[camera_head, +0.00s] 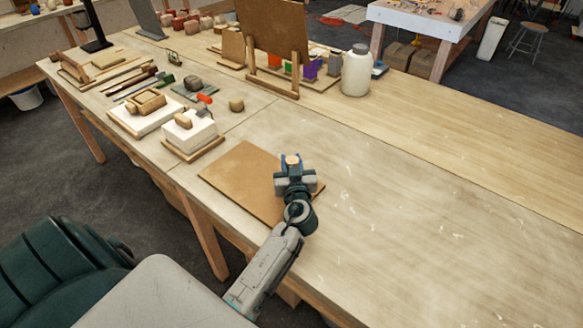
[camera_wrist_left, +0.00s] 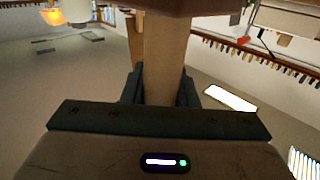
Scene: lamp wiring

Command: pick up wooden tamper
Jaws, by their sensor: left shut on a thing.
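My left gripper (camera_head: 293,172) is above the right part of a flat brown board (camera_head: 240,180) on the workbench. It is shut on a wooden piece, which I take to be the wooden tamper (camera_head: 292,159); only its pale top shows in the head view. In the left wrist view the tamper's straight wooden shaft (camera_wrist_left: 163,60) stands between the two dark fingers (camera_wrist_left: 160,88), with a wider, darker part across the top edge. I cannot tell whether the tamper touches the board. My right gripper is not in view.
White blocks (camera_head: 190,132) with wooden pieces stand left of the board. A brown upright panel (camera_head: 274,28) and a white jar (camera_head: 356,70) stand at the back. The bench's right part (camera_head: 430,220) is clear.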

